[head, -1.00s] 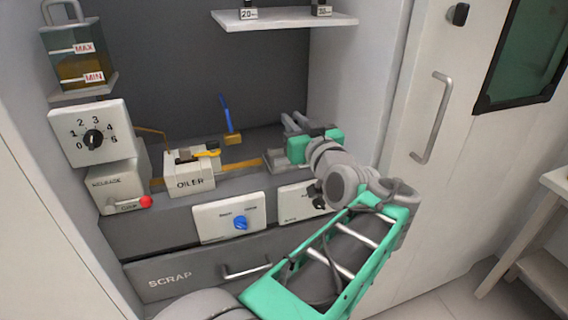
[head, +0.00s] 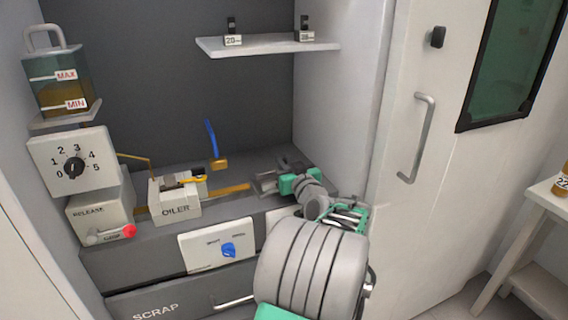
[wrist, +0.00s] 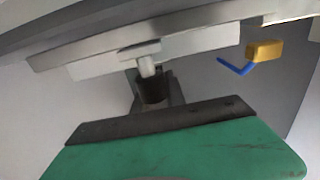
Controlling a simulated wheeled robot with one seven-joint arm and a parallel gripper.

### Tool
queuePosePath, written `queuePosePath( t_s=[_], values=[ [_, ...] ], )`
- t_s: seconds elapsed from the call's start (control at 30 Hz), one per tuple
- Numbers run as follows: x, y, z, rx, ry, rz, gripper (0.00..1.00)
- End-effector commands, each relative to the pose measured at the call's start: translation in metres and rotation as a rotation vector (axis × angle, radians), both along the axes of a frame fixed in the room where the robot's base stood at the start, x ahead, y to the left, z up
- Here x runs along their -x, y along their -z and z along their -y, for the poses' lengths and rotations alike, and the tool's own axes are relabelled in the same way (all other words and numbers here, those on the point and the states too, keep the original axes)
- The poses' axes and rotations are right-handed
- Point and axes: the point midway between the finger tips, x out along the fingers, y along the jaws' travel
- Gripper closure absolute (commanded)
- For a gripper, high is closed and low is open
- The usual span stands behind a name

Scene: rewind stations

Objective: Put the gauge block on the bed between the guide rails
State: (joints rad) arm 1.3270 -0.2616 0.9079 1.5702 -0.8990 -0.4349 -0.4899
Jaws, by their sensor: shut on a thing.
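My gripper (head: 289,168) is low over the grey deck at the right of the bay, beside light grey parts (head: 263,183) that look like the guide rails. In the wrist view a small dark piece with a pale stem (wrist: 152,88) is held in front of the green gripper body; it looks like the gauge block. Long grey bars (wrist: 150,48) cross above it, close to it; I cannot tell whether it touches them. In the head view my gripper hides the held piece and part of the bed.
Two dark pieces, one labelled 20 (head: 232,27), stand on the white shelf (head: 265,46). The oiler (head: 174,205), a blue-handled tool (head: 214,150) and a red-knobbed release lever (head: 128,231) are to the left. A wall and door (head: 400,230) bound the right.

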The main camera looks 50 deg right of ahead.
Motion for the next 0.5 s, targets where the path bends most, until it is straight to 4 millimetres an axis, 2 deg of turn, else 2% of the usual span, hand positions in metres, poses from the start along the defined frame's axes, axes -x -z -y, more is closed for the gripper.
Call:
queuePosePath(
  t_s=[0.4,0.43,0.5],
  values=[
    [0.0001,0.0061,-0.0002,0.004,-0.001,0.002,1.0],
    [0.0001,0.0051,-0.0003,0.002,0.0,0.002,0.81],
    [0.0001,0.0047,-0.0003,0.002,-0.001,0.002,0.76]
  ],
)
